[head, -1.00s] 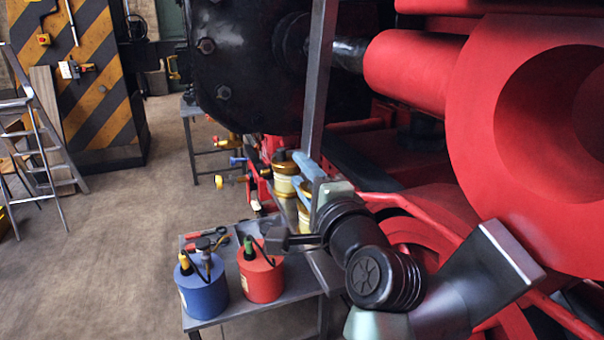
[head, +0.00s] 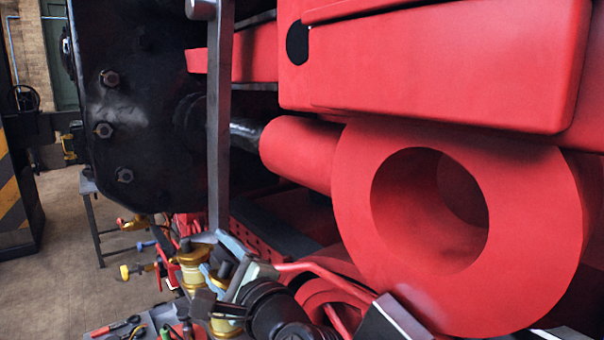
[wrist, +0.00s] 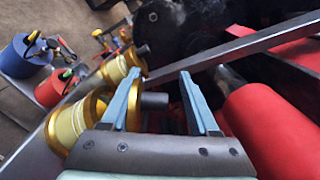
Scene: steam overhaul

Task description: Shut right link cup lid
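Two gold and cream cups stand side by side in front of the engine. The left cup (head: 190,272) and the right cup (head: 228,322) are partly covered by my gripper (head: 222,240) in the head view. In the wrist view the farther cup (wrist: 118,66) and the nearer cup (wrist: 68,128) each have a dark knob at a gold end. My gripper (wrist: 160,74) is open, its two blue fingers apart with nothing gripped. The nearer cup's dark knob (wrist: 154,101) shows between the fingers; I cannot tell whether they touch it. How the lids sit is unclear.
A grey upright bar (head: 218,120) stands close behind the cups. Red engine parts (head: 460,235) fill the right. A blue can (wrist: 26,56) and a red can (wrist: 54,88) stand to the left in the wrist view. Open floor (head: 68,235) lies left.

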